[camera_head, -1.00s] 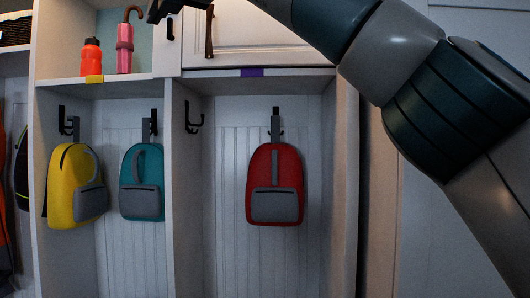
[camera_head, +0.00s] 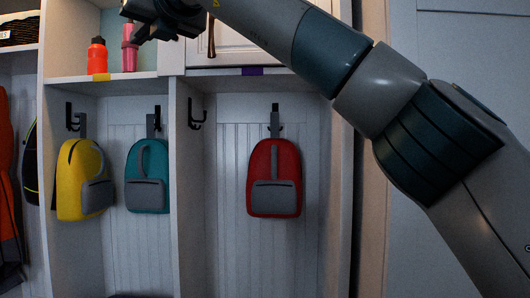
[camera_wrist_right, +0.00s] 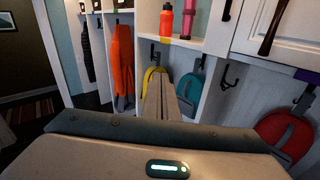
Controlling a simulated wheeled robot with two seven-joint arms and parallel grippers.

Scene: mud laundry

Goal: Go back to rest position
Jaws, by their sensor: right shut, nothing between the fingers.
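My right arm crosses the head view from the lower right to the upper left. My right gripper (camera_head: 140,32) is at the top left, in front of the upper cubby, and partly covers the top of a pink item. In the right wrist view the fingers of my right gripper (camera_wrist_right: 165,92) are together, with nothing held. They overlap the view of the yellow backpack. My left gripper is not in view.
A yellow backpack (camera_head: 80,165), a teal backpack (camera_head: 147,170) and a red backpack (camera_head: 273,165) hang on hooks. An orange bottle (camera_head: 97,55) and a pink item (camera_head: 129,55) stand on the shelf. White cabinet doors (camera_head: 250,45) are above the red backpack.

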